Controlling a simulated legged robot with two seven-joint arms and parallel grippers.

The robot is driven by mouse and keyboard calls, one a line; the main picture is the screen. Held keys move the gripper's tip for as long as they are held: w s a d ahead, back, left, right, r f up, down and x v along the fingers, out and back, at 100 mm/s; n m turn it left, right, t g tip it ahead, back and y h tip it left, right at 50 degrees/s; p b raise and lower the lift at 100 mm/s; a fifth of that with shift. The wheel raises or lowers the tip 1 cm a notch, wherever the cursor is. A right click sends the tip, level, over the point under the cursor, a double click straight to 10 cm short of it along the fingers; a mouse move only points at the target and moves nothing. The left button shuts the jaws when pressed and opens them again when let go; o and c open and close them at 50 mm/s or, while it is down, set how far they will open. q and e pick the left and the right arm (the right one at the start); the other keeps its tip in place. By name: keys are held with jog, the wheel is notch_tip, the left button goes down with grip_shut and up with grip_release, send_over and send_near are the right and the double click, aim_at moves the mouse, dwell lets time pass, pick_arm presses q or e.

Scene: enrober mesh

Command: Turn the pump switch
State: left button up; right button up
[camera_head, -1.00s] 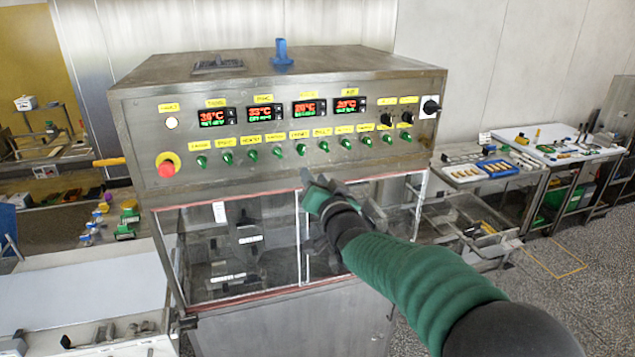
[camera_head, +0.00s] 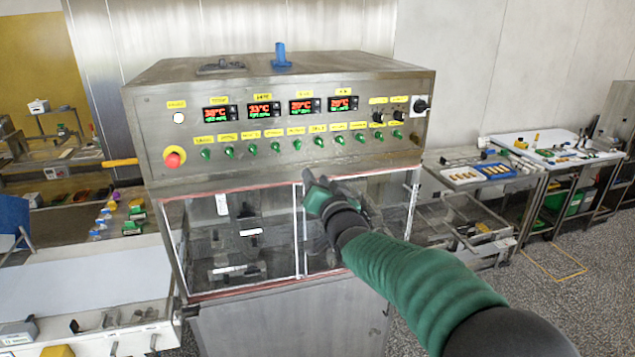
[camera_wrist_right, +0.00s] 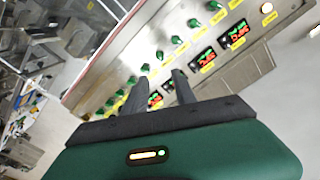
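A row of green switches (camera_head: 274,147) runs along the lower part of the machine's steel control panel (camera_head: 150,140), under yellow labels. The labels are too small to read, so I cannot tell which switch is the pump switch. My right gripper (camera_head: 318,184) is in front of the machine, just below the panel's lower edge, apart from the switches. In the right wrist view my right gripper (camera_wrist_right: 159,78) has its two fingers apart with nothing between them, and green switches (camera_wrist_right: 145,68) show beyond them. My left gripper is not in view.
The panel also carries a red stop button (camera_head: 173,158), several temperature displays (camera_head: 260,111) and black knobs (camera_head: 377,117). Clear window panes (camera_head: 240,240) lie below it. A white worktop (camera_head: 80,285) stands at left and a bench with trays (camera_head: 480,172) at right.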

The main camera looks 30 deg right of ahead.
jog(key=p+v, duration=0.4)
jog(key=v, duration=1.1)
jog(key=shift+s+d+f, duration=0.25)
jog(key=shift+s+f, duration=0.05)
jog(key=shift+f, duration=0.1)
